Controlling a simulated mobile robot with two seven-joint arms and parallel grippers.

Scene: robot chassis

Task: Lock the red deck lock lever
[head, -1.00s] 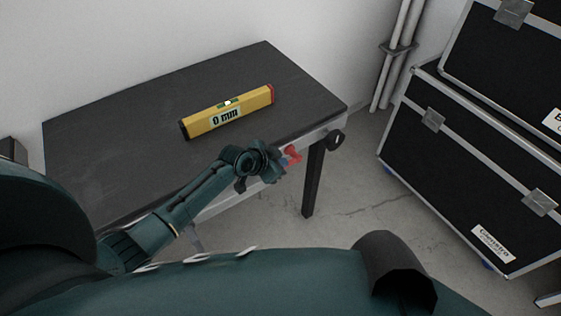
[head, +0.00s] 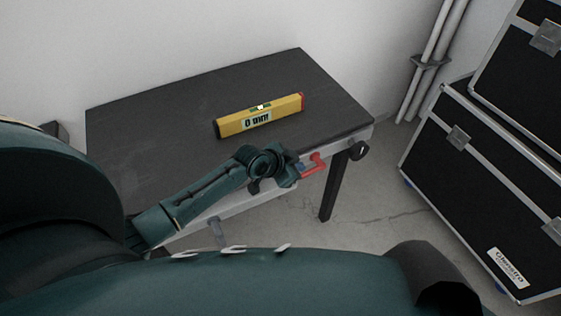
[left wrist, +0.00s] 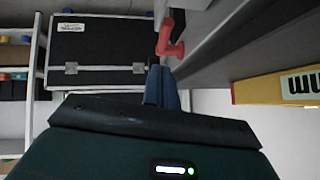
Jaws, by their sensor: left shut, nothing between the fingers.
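The red deck lock lever (head: 314,166) is on the front edge of the black-topped table (head: 180,125), near its right end. In the left wrist view the lever (left wrist: 170,40) is a bent red handle at the top centre, beside the grey table edge. My left gripper (head: 298,169) is at the table's front edge, just left of the lever. Its blue fingers (left wrist: 160,88) are shut and empty, with their tips just below the lever's bent end in the wrist view. I cannot tell whether they touch it. My right gripper is not in view.
A yellow level (head: 260,115) lies on the tabletop behind my left gripper. Black flight cases (head: 480,185) stand to the right, with open floor between.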

